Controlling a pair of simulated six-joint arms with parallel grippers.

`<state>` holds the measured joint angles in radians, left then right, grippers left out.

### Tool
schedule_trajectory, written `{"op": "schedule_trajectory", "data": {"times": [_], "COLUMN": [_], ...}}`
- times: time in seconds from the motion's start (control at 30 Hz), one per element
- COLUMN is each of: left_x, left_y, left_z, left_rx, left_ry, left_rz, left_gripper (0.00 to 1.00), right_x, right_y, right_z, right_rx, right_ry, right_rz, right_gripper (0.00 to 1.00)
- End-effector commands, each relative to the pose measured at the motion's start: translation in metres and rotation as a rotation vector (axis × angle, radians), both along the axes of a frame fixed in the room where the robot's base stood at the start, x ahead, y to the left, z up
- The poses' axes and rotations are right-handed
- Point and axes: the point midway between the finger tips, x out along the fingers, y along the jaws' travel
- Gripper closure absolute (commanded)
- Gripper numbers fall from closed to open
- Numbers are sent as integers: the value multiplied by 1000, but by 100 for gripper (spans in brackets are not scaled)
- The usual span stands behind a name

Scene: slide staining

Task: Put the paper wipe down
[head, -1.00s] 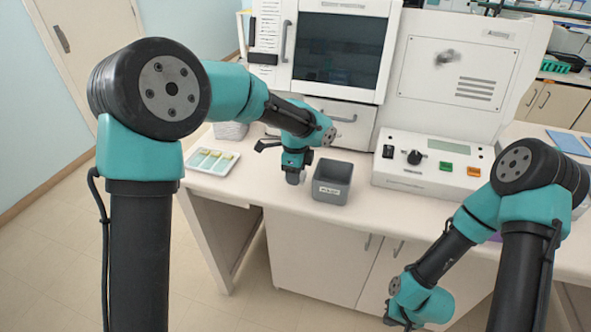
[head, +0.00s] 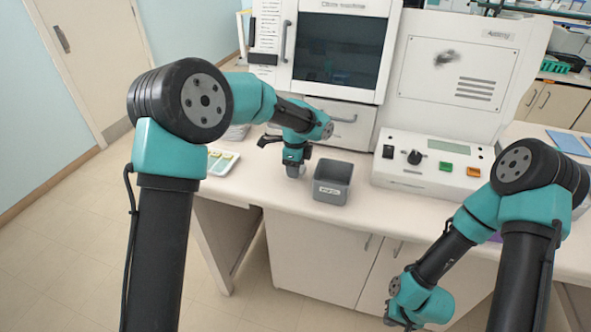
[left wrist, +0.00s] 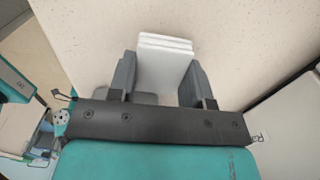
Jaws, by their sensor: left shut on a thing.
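The paper wipe (left wrist: 163,62) is a white folded stack, seen in the left wrist view between the two grey fingers of my left gripper (left wrist: 160,78). The gripper is shut on it. In the head view my left gripper (head: 294,171) points down over the bench, just left of the grey bin, and the wipe is hard to make out there. Whether the wipe touches the bench I cannot tell. My right gripper (head: 402,322) hangs low at the lower right, in front of the bench cabinets; its fingers are too small and cut off to read.
A grey open bin (head: 332,194) with a label stands right of my left gripper. A white tray with yellow-green slides (head: 222,163) lies to the left. A machine with buttons (head: 431,167) stands at right. The bench (head: 260,190) is bare between tray and bin.

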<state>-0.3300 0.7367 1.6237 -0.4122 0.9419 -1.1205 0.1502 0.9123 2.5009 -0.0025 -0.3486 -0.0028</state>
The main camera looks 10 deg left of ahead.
Motion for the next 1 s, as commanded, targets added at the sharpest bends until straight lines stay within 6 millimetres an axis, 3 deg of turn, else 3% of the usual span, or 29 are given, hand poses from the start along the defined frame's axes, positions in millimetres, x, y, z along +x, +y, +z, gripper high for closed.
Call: {"op": "schedule_trajectory", "data": {"times": [0.13,0.7,0.73,1.0], "left_x": [0,0,0,0], "left_y": [0,0,0,0], "left_z": [-10,-18,-18,-18], "left_rx": [-1,0,0,0], "left_ry": [0,-1,-1,-1], "left_rz": [0,-1,-1,-1], "left_gripper": [77,77,54,29], "right_x": [0,0,0,0], "right_y": [0,0,0,0], "right_z": [0,0,0,0], "right_rx": [0,0,0,0], "right_ry": [0,0,0,0], "right_rz": [0,0,0,0], "right_gripper": [100,100,100,100]}}
